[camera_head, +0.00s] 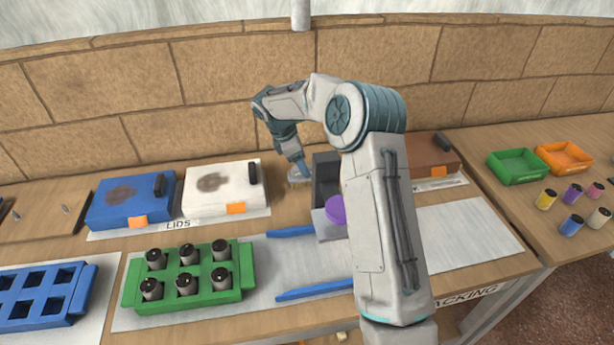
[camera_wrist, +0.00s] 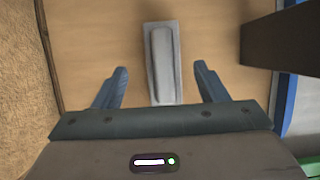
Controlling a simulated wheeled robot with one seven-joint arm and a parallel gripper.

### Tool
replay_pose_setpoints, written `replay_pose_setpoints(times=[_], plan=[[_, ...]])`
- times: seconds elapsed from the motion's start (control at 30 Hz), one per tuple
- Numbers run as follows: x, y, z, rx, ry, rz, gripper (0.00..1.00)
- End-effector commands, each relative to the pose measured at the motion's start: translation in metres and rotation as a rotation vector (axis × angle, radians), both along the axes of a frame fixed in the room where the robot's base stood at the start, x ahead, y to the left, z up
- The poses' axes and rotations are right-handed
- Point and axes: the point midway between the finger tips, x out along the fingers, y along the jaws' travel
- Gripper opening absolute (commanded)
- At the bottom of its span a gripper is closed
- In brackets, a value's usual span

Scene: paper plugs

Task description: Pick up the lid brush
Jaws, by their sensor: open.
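The lid brush is a pale grey, long block with a raised darker grey handle; in the wrist view the lid brush (camera_wrist: 165,62) lies on the wooden table, between and slightly beyond my fingertips. My gripper (camera_wrist: 161,72) is open, with one blue finger on each side of the brush's near part and a gap on both sides. In the head view my gripper (camera_head: 304,167) points down at the back of the table, and the pale brush (camera_head: 297,177) shows only partly beside it.
White (camera_head: 222,188) and blue (camera_head: 130,203) lid boxes stand to the left. A green rack (camera_head: 188,282) with several dark-topped cylinders is in front. The stone wall is close behind.

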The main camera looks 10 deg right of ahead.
Motion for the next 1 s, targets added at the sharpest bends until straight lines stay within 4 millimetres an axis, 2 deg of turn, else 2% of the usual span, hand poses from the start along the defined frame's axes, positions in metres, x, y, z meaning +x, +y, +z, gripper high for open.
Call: replay_pose_setpoints(times=[0.33, 0.6, 0.77, 0.8, 1.0], plan=[[-0.005, -0.018, -0.040, -0.001, 0.002, -0.002, 0.66], [-0.004, -0.020, -0.046, -0.001, -0.001, 0.000, 0.66], [-0.004, -0.020, -0.046, -0.001, 0.000, 0.000, 0.22], [-0.004, -0.020, -0.046, -0.001, 0.000, 0.000, 0.17], [-0.004, -0.020, -0.046, -0.001, 0.000, -0.001, 0.17]])
